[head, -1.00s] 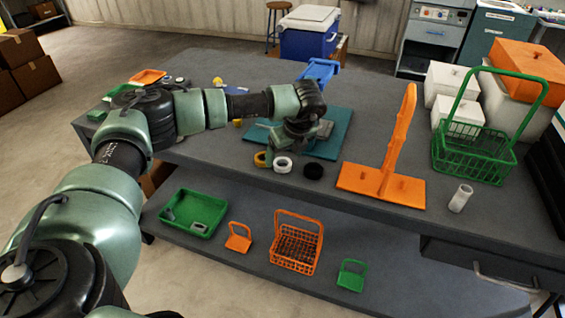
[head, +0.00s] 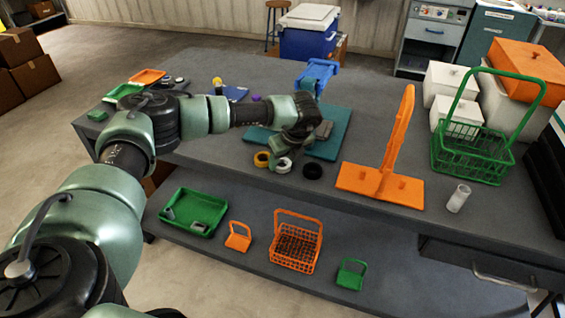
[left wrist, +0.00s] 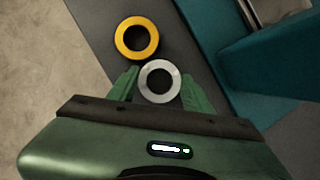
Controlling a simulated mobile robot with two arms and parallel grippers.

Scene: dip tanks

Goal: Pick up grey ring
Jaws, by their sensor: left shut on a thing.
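The grey ring (head: 283,166) is pale and lies near the front edge of the table. It also shows in the left wrist view (left wrist: 147,74), between the two green fingers. My left gripper (left wrist: 160,84) is shut on it, one finger at each side. In the head view my left gripper (head: 282,156) reaches down to the ring from above and hides part of it. I cannot tell whether the ring is off the table. My right gripper is not in view.
A yellow ring (head: 262,159) and a black ring (head: 312,172) lie close on either side. An orange stand (head: 353,179) and a green basket (head: 470,160) stand to the right. A lower shelf (head: 190,247) holds trays and small baskets.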

